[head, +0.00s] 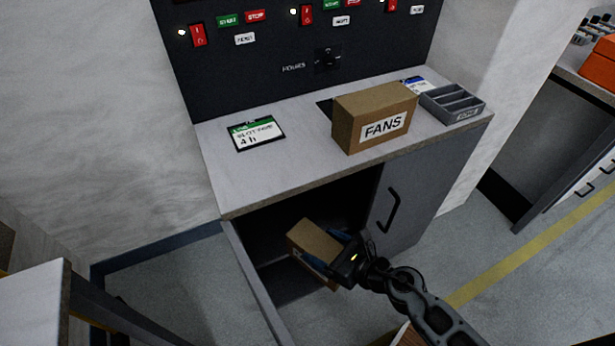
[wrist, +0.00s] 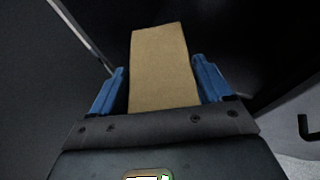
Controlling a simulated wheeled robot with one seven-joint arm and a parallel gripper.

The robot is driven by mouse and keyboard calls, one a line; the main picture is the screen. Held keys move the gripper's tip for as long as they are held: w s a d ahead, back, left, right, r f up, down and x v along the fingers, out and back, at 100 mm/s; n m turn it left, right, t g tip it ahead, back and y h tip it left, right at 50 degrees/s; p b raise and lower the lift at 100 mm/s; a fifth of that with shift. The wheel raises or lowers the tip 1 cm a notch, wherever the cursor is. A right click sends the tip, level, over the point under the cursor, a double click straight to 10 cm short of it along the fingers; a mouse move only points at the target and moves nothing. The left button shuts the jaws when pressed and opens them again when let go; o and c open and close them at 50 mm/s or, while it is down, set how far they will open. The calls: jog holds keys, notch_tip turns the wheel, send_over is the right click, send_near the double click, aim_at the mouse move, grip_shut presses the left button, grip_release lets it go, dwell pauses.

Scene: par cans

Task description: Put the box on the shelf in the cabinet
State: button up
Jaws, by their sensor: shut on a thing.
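A brown cardboard box (head: 312,243) is held at the open left side of the grey cabinet (head: 423,205). My gripper (head: 343,250) is shut on the box, with its blue fingers on either side. In the wrist view the box (wrist: 160,68) stands between the two blue fingers (wrist: 160,88). The box is tilted in the head view and sits in the cabinet's opening. A dark shelf (head: 290,284) shows inside, below and beside the box. I cannot tell whether the box touches the shelf.
The cabinet's left door (head: 252,284) stands open; its right door, with a black handle (head: 389,211), is shut. A box marked FANS (head: 372,118), a grey tray (head: 455,104) and a green-topped card (head: 256,133) lie on the cabinet top. A control panel (head: 300,45) rises behind.

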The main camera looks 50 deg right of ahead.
jog(key=w+d, duration=0.4)
jog(key=w, duration=0.5)
jog(key=w+d, duration=0.4)
jog(key=w, duration=0.6)
notch_tip(320, 180, down, 7)
jog(key=b, duration=0.3)
jog(key=shift+s+b, duration=0.2)
jog(key=shift+b, duration=0.15)
jog(key=shift+a, duration=0.1)
jog(key=shift+f, duration=0.1)
jog(key=o, duration=1.7)
